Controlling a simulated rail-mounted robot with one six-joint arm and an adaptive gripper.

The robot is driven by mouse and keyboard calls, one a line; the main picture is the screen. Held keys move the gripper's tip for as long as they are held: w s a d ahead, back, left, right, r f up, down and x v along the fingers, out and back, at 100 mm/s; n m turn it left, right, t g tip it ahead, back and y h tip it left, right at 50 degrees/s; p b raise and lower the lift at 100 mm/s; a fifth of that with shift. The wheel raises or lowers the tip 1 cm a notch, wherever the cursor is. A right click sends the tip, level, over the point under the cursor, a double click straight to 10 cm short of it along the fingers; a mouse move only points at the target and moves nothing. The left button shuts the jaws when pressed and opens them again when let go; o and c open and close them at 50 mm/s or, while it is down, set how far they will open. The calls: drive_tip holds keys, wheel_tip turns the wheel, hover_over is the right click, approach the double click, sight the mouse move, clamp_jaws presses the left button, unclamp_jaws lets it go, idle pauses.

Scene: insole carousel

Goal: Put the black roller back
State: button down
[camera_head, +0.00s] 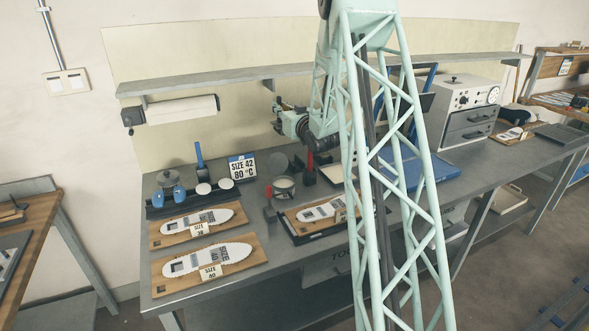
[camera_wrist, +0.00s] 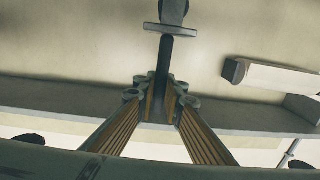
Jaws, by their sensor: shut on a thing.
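In the wrist view, my gripper (camera_wrist: 160,97) is shut on the dark handle of the black roller (camera_wrist: 163,72). The roller sticks out beyond the fingertips, with a crossbar and a darker head at the top of that view. In the head view, my gripper (camera_head: 279,116) is in the air above the back of the bench, below the shelf and in front of the cream backboard. The roller is too small to make out there. A red-handled tool (camera_head: 310,160) stands upright in a small dark holder (camera_head: 309,178) on the bench, below my arm.
A dark rack (camera_head: 190,207) with blue and white items, a size sign (camera_head: 242,167) and a tin (camera_head: 284,187) stand on the bench. Insole boards (camera_head: 245,262) lie in front. The shelf (camera_head: 240,80) and paper roll (camera_head: 180,108) are nearby. My lattice column hides part of the bench.

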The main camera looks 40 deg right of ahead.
sight(310, 159)
drive_tip(key=s+d, duration=0.2)
drive_tip(key=d, duration=0.4)
drive_tip(key=shift+s+r+h, duration=0.2)
drive_tip(key=shift+r+h, duration=0.05)
drive_tip(key=shift+h, duration=0.05)
drive_tip(key=shift+f, duration=0.15)
wheel_tip(310, 159, down, 14)
drive_tip(key=b, duration=0.3)
idle(0.5)
drive_tip(key=shift+f+b, duration=0.35)
drive_tip(key=shift+f, duration=1.5)
drive_tip(key=shift+f, duration=0.2)
drive_tip(key=c, duration=2.7)
unclamp_jaws()
drive_tip(key=shift+s+r, duration=0.1)
drive_tip(key=shift+r, duration=0.15)
drive_tip(key=p+v, duration=0.1)
drive_tip(key=v, duration=1.1)
drive_tip(key=shift+a, duration=0.1)
